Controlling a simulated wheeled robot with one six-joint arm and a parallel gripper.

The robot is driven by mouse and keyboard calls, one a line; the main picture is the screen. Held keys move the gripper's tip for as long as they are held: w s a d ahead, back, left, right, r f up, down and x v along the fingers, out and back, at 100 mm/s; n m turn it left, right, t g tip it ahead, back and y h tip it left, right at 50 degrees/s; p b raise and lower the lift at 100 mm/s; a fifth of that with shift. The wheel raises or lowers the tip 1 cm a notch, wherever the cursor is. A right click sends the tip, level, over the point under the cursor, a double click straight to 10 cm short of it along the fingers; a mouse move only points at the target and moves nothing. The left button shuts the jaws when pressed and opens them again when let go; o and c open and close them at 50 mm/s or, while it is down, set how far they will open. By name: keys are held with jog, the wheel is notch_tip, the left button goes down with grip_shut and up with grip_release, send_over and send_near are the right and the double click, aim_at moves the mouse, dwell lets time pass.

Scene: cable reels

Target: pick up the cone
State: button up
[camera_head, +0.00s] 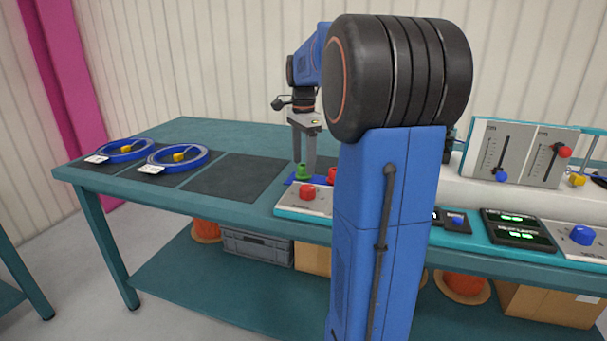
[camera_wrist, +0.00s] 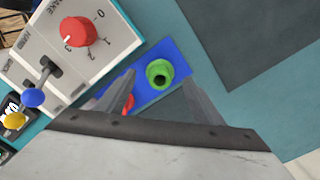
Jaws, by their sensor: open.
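A small green piece (camera_head: 303,172), round and stepped with a dark hollow on top, stands on a blue plate (camera_wrist: 181,57) on the bench. The green piece shows in the wrist view (camera_wrist: 158,73) between and beyond my fingertips. A red piece (camera_head: 332,175) stands close by on the right; in the wrist view (camera_wrist: 128,104) it is mostly hidden behind my left finger. I cannot tell for sure which one is the cone; the green one looks the most like it. My gripper (camera_head: 305,160) is open and empty, pointing down over the plate.
A control panel with a red knob (camera_wrist: 78,32) and levers lies close beside the plate. Two blue cable reels (camera_head: 178,157) rest on dark mats at the left. The empty dark mat (camera_head: 236,178) is clear. My arm blocks part of the bench.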

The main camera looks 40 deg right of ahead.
jog(key=shift+f, duration=1.25)
jog(key=shift+c, duration=0.5)
jog(key=c, duration=1)
notch_tip(320, 180, up, 10)
jog(key=shift+r, duration=0.1)
